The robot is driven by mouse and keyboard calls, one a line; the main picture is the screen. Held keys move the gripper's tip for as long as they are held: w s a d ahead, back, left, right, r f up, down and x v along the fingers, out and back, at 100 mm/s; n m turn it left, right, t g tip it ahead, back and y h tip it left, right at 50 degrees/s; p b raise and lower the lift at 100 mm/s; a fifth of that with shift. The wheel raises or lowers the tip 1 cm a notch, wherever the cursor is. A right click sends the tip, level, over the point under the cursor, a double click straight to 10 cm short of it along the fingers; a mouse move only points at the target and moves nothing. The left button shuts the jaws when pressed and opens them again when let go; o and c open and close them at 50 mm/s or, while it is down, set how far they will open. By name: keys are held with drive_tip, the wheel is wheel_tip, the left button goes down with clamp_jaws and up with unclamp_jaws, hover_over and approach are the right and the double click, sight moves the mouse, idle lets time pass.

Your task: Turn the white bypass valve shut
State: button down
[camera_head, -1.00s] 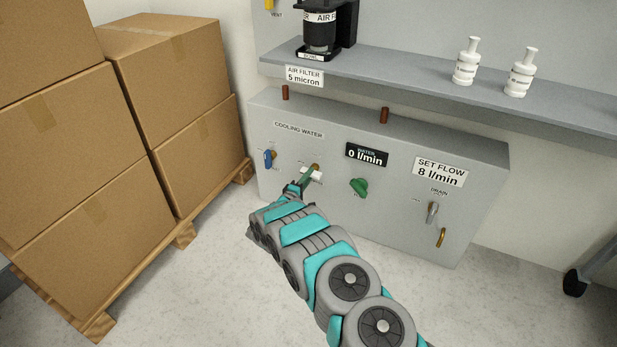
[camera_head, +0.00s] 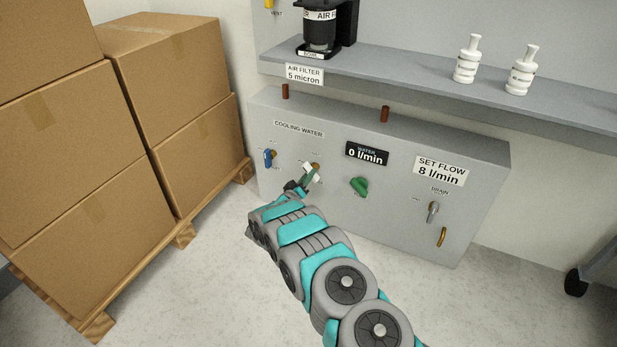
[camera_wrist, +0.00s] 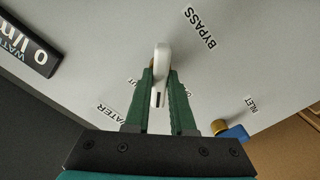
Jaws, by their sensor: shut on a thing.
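The white bypass valve handle (camera_head: 307,171) is on the grey cooling-water panel, under the COOLING WATER label. In the wrist view the white handle (camera_wrist: 162,62) stands between the two green fingers of my gripper (camera_wrist: 161,78), beside the BYPASS label. My gripper (camera_head: 311,178) is shut on the handle. In the head view the fingers and wrist partly cover the handle, and its exact angle is hard to read.
A blue-handled inlet valve (camera_head: 269,158) is left of the bypass valve, and a green valve (camera_head: 359,186) is to its right. A flow display (camera_head: 367,153) reads 0 l/min. Cardboard boxes (camera_head: 180,140) on a pallet stand at the left. A shelf (camera_head: 430,85) overhangs the panel.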

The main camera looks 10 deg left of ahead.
drive_tip(key=shift+m+b, duration=0.75)
drive_tip(key=shift+m, duration=3.15)
drive_tip(key=c, duration=0.8)
unclamp_jaws()
drive_tip(key=shift+o, duration=0.2)
drive_tip(key=shift+a, duration=0.1)
drive_tip(key=v, duration=0.7)
drive_tip(key=shift+s, duration=0.35)
